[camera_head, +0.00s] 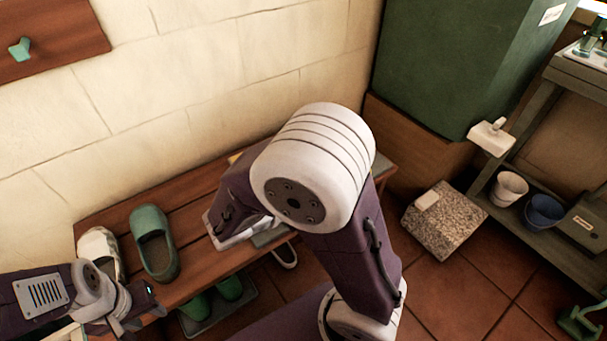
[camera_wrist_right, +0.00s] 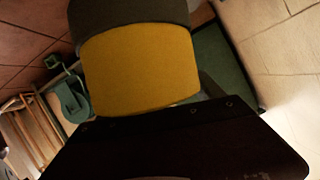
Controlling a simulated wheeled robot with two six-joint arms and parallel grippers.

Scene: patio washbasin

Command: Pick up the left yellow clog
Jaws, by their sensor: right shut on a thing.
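A yellow clog (camera_wrist_right: 140,65) fills the middle of the right wrist view, very close, with a dark band along its top. My right gripper (camera_wrist_right: 155,108) is shut on it; its dark body covers the bottom of that view. In the head view my right arm hides this gripper and most of the clog; a small yellow patch (camera_head: 235,157) shows beside the arm, above the bench. I cannot tell there whether it is the same clog. My left gripper (camera_head: 142,306) is at the bench's near left end, its jaws too unclear to read.
The wooden bench (camera_head: 196,198) holds a green clog (camera_head: 154,243) and a whitish shoe (camera_head: 100,246). A stone block (camera_head: 444,222) stands on the tiled floor. A shelf at right holds a white pot (camera_head: 508,188) and blue pot (camera_head: 543,211).

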